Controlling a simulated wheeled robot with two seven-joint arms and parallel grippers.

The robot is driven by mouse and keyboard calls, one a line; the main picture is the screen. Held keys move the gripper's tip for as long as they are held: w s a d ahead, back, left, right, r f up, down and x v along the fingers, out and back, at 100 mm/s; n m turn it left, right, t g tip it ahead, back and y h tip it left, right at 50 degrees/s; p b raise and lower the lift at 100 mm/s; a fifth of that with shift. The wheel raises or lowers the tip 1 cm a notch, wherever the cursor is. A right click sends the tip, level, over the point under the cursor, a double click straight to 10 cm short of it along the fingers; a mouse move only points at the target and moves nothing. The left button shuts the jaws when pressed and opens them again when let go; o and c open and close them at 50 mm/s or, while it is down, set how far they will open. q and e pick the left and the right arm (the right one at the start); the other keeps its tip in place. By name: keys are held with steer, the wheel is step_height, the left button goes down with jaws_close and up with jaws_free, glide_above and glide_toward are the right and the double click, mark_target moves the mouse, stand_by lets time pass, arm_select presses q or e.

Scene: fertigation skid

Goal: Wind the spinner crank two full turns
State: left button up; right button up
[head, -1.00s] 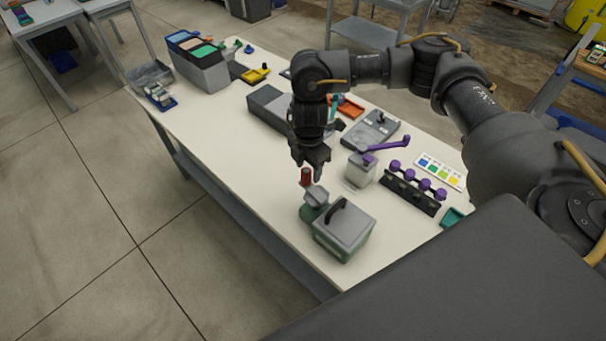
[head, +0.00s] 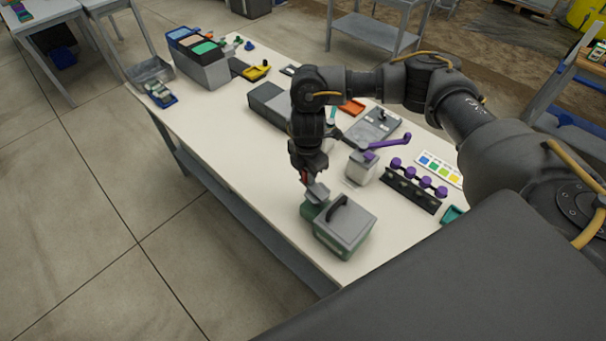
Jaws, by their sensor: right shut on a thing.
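The spinner is a green box with a grey lid and a dark handle (head: 343,228) near the table's front edge. Its grey crank arm (head: 317,194) sticks out at the box's back left corner. The crank's red knob (head: 304,177) stands up at the arm's end, mostly hidden by my right gripper. My right gripper (head: 309,176) points down from above and is shut on the red knob. My left gripper is not in view.
A grey block (head: 268,105) and colored bins (head: 197,55) lie farther back. The table's left front is clear.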

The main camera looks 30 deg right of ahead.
steer(key=o, duration=0.4)
steer(key=shift+s+f, duration=0.1)
steer(key=shift+s, duration=0.05)
steer(key=shift+c, duration=1.3)
steer(key=shift+d, duration=0.1)
steer(key=shift+o, duration=0.3)
steer(key=shift+s+d+f, duration=0.15)
steer(key=shift+d, duration=1.1)
